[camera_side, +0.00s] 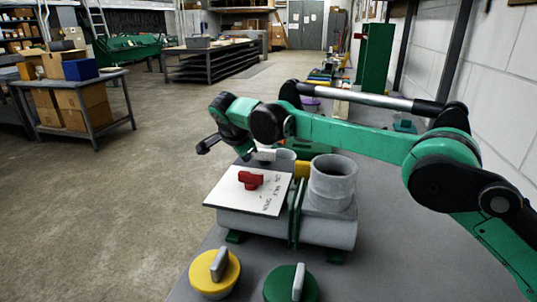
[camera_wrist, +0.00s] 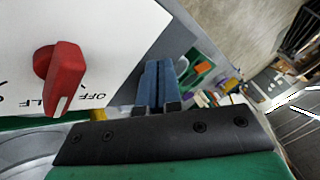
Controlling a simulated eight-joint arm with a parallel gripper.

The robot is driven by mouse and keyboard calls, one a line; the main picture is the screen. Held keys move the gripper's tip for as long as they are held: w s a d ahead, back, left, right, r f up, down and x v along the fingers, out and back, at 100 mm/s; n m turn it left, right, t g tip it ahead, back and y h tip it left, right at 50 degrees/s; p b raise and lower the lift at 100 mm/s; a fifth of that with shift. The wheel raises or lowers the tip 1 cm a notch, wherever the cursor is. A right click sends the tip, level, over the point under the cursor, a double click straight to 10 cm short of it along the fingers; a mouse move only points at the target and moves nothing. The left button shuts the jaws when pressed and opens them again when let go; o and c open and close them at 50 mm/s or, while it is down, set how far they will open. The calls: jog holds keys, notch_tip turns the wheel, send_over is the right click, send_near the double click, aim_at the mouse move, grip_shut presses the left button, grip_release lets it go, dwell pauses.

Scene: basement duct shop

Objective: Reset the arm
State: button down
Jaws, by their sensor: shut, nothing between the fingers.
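My gripper (camera_wrist: 158,68) shows in the wrist view as two blue-grey fingers lying side by side, shut with nothing between them. In the side view my gripper (camera_side: 207,146) is at the far left end of my green and black arm, raised above and behind the white panel. The white panel (camera_side: 238,190) carries a red knob (camera_side: 250,180) and black lettering. In the wrist view the red knob (camera_wrist: 60,77) is at the left, close to the word OFF, apart from the fingers.
A grey duct with an upright round collar (camera_side: 333,185) stands under my arm. A yellow lid (camera_side: 208,278) and a green lid (camera_side: 281,285), both with grey handles, lie at the front of the bench. A green post (camera_side: 375,58) stands farther back. The floor to the left is open.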

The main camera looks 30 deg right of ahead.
jog(key=v, duration=0.4)
jog(key=shift+s+r, duration=0.2)
jog(key=shift+r, duration=0.15)
jog(key=s+d+r+n+g+y, duration=0.1)
jog(key=s+d+n+y, duration=0.2)
jog(key=s+n, duration=0.6)
jog(key=s+d+n+y, duration=0.3)
jog(key=s+n, duration=0.4)
jog(key=s, duration=0.4)
jog(key=s+d+f+n+t+h, duration=0.1)
jog(key=s+d+f+t, duration=0.1)
jog(key=s+d+f, duration=0.2)
jog(key=shift+s+d+f, duration=0.2)
jog(key=shift+d+f, duration=0.15)
jog(key=shift+d, duration=0.1)
